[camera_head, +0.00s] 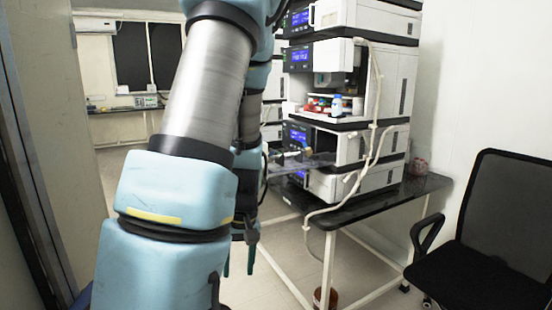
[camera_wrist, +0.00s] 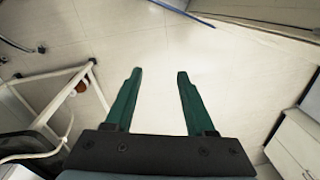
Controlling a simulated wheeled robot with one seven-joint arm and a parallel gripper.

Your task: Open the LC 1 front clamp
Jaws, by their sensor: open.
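A stack of white and grey LC instrument modules (camera_head: 390,85) with blue displays stands on a dark bench at the right in the head view. I cannot make out a clamp for certain at this size, nor read a label saying LC 1. My gripper (camera_head: 238,265) hangs low, left of the bench and apart from the stack. In the wrist view my gripper (camera_wrist: 158,74) has its two green fingers apart, pointing at the floor, with nothing between them.
The dark bench (camera_head: 385,203) has white legs and a loose hose hanging at its front. A black chair (camera_head: 490,235) stands at the right. A second stack is partly hidden behind my arm. A brown container (camera_head: 326,298) stands under the bench. Pale floor (camera_wrist: 155,35) lies open below my gripper.

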